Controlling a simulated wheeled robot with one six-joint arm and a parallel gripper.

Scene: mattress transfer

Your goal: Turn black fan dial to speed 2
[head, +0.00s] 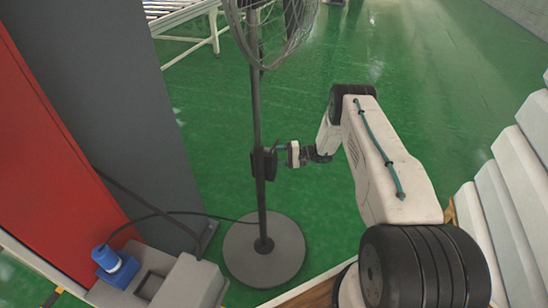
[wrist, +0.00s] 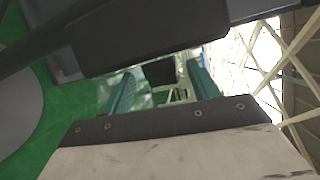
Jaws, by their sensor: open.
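The black fan stands on a round grey base (head: 264,250) with a dark pole (head: 257,110); its wire cage (head: 270,30) is cut off at the top. A dark control box (head: 262,163) sits midway up the pole. My gripper (head: 279,151) is at the box's right side, level with its upper part. In the wrist view my gripper (wrist: 160,85) is open, with its two teal fingers on either side of a small black block (wrist: 160,72), likely the dial. I cannot tell if they touch it. No speed marks can be read.
A red and grey cabinet (head: 110,110) stands left of the fan. A grey box with a blue plug (head: 113,262) is at lower left, and a black cable runs from it towards the pole. White stacked mattresses (head: 500,215) are at the right. Green floor lies behind the fan.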

